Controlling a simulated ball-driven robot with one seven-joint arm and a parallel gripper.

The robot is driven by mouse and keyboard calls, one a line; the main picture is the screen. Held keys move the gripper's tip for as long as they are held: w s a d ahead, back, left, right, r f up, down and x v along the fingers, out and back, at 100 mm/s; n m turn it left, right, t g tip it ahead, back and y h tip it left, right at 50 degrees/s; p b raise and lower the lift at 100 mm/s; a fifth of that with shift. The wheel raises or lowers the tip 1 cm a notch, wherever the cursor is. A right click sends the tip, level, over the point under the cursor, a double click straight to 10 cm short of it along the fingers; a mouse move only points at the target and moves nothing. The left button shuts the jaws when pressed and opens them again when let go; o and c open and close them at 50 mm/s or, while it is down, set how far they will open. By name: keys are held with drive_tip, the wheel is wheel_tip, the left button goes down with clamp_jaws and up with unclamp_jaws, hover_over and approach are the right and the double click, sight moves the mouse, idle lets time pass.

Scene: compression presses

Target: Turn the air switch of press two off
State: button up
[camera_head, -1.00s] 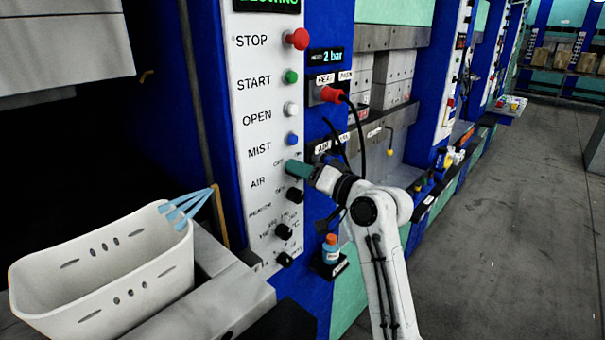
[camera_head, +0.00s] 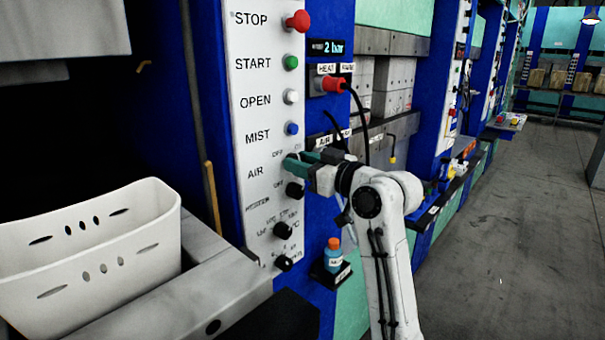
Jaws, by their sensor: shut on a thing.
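The white control panel (camera_head: 257,110) of the near press carries a column of controls labelled STOP, START, OPEN, MIST, AIR and HEATER. My gripper (camera_head: 291,163) reaches in from the right at the AIR row, with its teal fingers shut on the air switch. The fingers hide nearly all of that knob, so its pointing direction cannot be read. "OFF" is printed at the upper left of it. No press number is readable in this view.
A black knob (camera_head: 294,190) sits just below my fingers and the blue MIST button (camera_head: 292,129) just above. A red plug (camera_head: 333,85) with a black cable is to the right. A white bin (camera_head: 90,245) stands at left; a small blue bottle (camera_head: 333,252) sits below my gripper.

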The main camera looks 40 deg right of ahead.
drive_tip(key=shift+f+n+b, duration=0.1)
drive_tip(key=shift+n+b, duration=0.45)
drive_tip(key=shift+n, duration=0.35)
drive_tip(key=o, duration=1)
drive_tip(key=shift+o, duration=0.2)
drive_tip(key=s+b, duration=0.1)
drive_tip(key=s, duration=0.9)
drive_tip(key=shift+s+d+b, duration=0.2)
drive_tip(key=shift+s+b, duration=0.2)
